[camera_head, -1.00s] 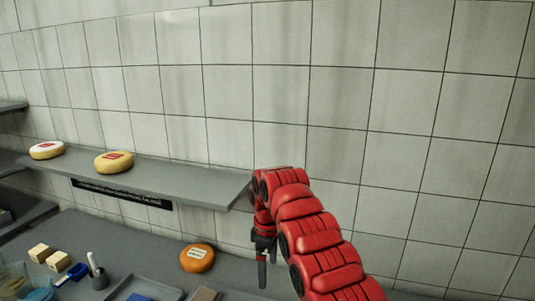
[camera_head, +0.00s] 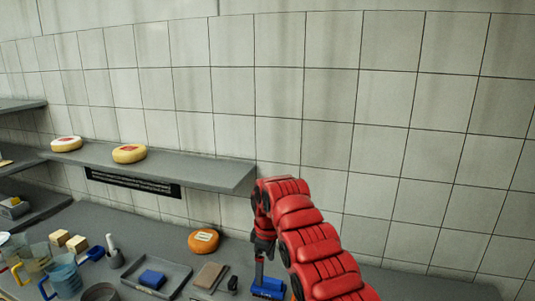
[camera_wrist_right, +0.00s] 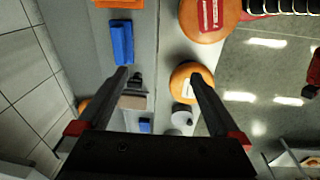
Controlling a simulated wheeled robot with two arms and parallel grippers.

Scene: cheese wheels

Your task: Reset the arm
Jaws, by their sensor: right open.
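My right arm is red and reaches in from the lower right in the head view. Its gripper (camera_head: 259,272) points down over the counter, right of the orange cheese wheel (camera_head: 203,241). In the right wrist view the gripper (camera_wrist_right: 158,75) has its two dark fingers spread apart with nothing held between them. An orange wheel (camera_wrist_right: 183,72) shows partly behind one finger there, below the fingers' level. A yellow wheel (camera_head: 129,153) and a paler wheel (camera_head: 66,144) lie on the wall shelf. My left gripper is not in view.
The shelf (camera_head: 210,172) ends just left of my right arm. The counter holds a grey tray (camera_head: 180,273) with a blue block (camera_head: 152,279), a brown board (camera_head: 210,274), jugs (camera_head: 64,276) and pale blocks (camera_head: 76,244). A blue item (camera_head: 268,287) lies near the gripper.

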